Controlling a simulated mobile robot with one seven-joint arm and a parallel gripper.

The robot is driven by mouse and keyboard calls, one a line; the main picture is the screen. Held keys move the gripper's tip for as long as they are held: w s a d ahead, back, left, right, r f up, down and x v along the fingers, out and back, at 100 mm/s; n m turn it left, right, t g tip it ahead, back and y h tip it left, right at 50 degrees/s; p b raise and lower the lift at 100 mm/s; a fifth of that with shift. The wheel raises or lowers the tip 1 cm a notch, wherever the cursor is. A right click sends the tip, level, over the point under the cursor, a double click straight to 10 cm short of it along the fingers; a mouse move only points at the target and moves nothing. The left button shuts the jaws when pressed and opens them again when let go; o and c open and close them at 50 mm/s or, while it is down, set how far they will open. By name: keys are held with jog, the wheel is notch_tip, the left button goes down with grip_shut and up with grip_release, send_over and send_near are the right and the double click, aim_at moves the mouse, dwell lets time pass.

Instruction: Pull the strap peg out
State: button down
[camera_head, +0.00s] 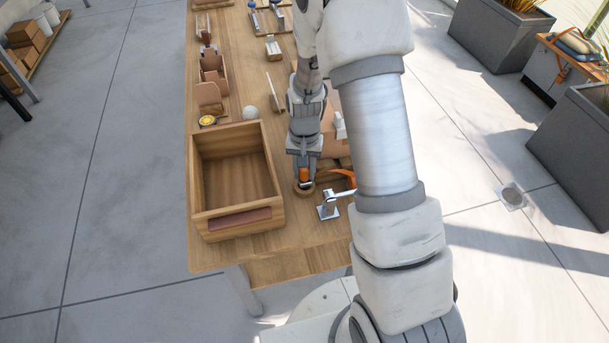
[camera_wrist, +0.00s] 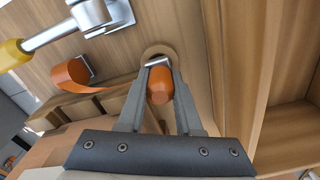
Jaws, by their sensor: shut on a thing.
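My gripper (camera_head: 304,183) points down at the table's near right part. In the wrist view its two fingers (camera_wrist: 158,68) are closed around an orange peg (camera_wrist: 160,88). The peg's orange top also shows in the head view (camera_head: 304,173). A round wooden base (camera_wrist: 157,50) lies right at the fingertips; I cannot tell how deep the peg sits in it. An orange strap (camera_wrist: 70,75) curls to the left of the fingers in the wrist view, and part of it shows beside my gripper in the head view (camera_head: 344,177).
A metal clamp (camera_head: 328,209) with a yellow-handled lever (camera_wrist: 12,54) stands close by. An open wooden box (camera_head: 198,222) is just left of my gripper. A white ball (camera_head: 250,113) and wooden pieces lie farther back. My arm hides the table's right side.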

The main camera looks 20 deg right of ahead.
jog(key=shift+r+p, duration=0.3)
jog(key=shift+r, duration=0.25)
jog(key=shift+r+p, duration=2.95)
jog(key=shift+r, duration=1.6)
